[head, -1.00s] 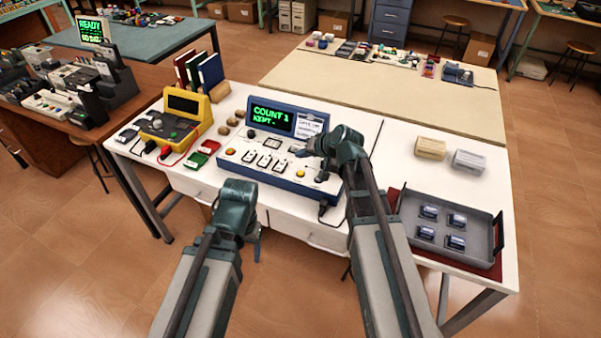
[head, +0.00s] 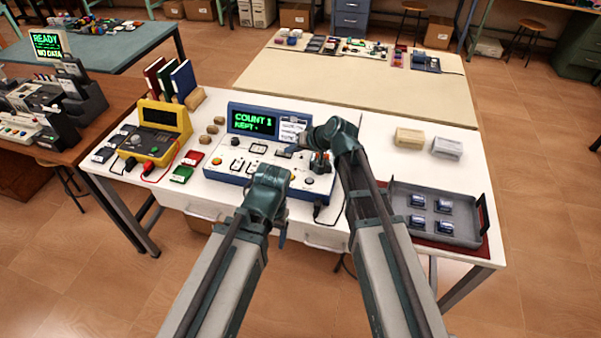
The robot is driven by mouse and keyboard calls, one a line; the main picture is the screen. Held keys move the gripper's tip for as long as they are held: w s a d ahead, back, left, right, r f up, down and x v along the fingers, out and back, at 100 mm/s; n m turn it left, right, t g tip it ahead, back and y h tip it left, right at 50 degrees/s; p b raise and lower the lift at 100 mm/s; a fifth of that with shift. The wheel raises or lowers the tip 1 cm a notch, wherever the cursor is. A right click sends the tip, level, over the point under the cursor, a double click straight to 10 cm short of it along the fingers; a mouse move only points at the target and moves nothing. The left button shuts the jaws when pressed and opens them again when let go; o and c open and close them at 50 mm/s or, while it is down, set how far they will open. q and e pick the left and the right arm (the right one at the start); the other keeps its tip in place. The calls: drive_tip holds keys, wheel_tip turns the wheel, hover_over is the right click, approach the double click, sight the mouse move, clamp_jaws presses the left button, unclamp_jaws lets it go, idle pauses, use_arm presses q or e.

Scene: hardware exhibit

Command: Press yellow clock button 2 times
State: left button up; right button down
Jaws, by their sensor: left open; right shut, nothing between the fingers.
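The blue-framed console (head: 228,178) has a white panel, and its green display (head: 252,121) reads COUNT 1 with KEPT below. A small yellow button (head: 293,177) shows on the panel's front right, close beside my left gripper's head in the picture. A second yellowish round part (head: 309,181) shows just right of it; the labels are too small to read. My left gripper (head: 270,188) is open, in front of the console and partly covering the panel; its fingertips are hard to make out. My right gripper (head: 320,163) is shut and empty over the console's right side.
An orange-red button (head: 217,161) is at the panel's left. A yellow meter (head: 155,135) and red and green blocks stand left of the console. A grey tray (head: 470,238) with several small parts lies at the right. Two small boxes (head: 410,137) (head: 447,147) stand behind it.

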drive_tip(key=shift+f, duration=0.15)
drive_tip(key=b, duration=0.9)
hover_over(293, 180)
wheel_tip(293, 180, down, 9)
drive_tip(key=shift+r, duration=0.2)
idle(1.6)
drive_tip(key=shift+f+b, duration=0.35)
drive_tip(key=shift+f, duration=0.05)
drive_tip(key=shift+f+b, duration=0.45)
drive_tip(key=shift+f, duration=0.05)
idle(0.6)
drive_tip(key=shift+r, duration=0.1)
drive_tip(key=shift+r+p, duration=0.85)
drive_tip(key=shift+p, duration=0.05)
